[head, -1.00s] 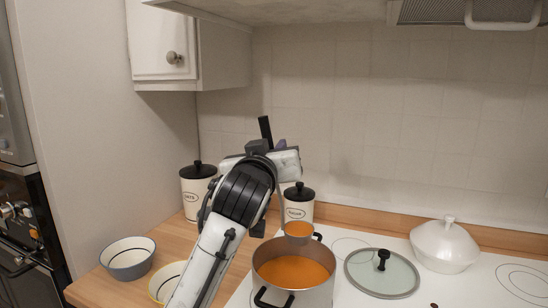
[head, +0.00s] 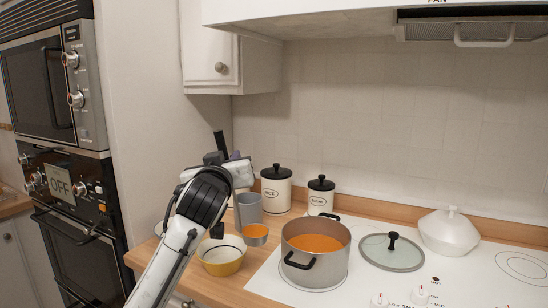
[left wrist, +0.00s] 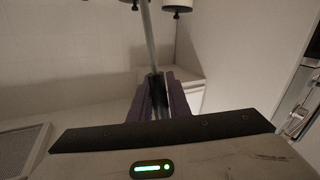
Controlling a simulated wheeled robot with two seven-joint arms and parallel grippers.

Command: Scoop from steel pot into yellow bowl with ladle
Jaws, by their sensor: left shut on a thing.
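The steel pot (head: 316,262) stands on the white hob with orange soup (head: 316,243) in it. The yellow bowl (head: 224,267) stands on the wooden counter left of the pot, looks empty, and is partly covered by my arm. My left gripper (head: 237,160) is shut on the ladle's dark handle, above and behind the bowl. In the left wrist view the ladle handle (left wrist: 155,97) runs between the fingers. The ladle's cup (head: 255,239) holds orange soup and appears at the bowl's upper right, between bowl and pot. My right gripper is out of view.
A grey cup (head: 248,207) stands behind the ladle. Two lidded canisters (head: 276,193) (head: 320,199) stand by the wall. A glass lid (head: 392,254) and a white lidded dish (head: 449,234) lie right of the pot. Wall ovens (head: 62,215) stand left.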

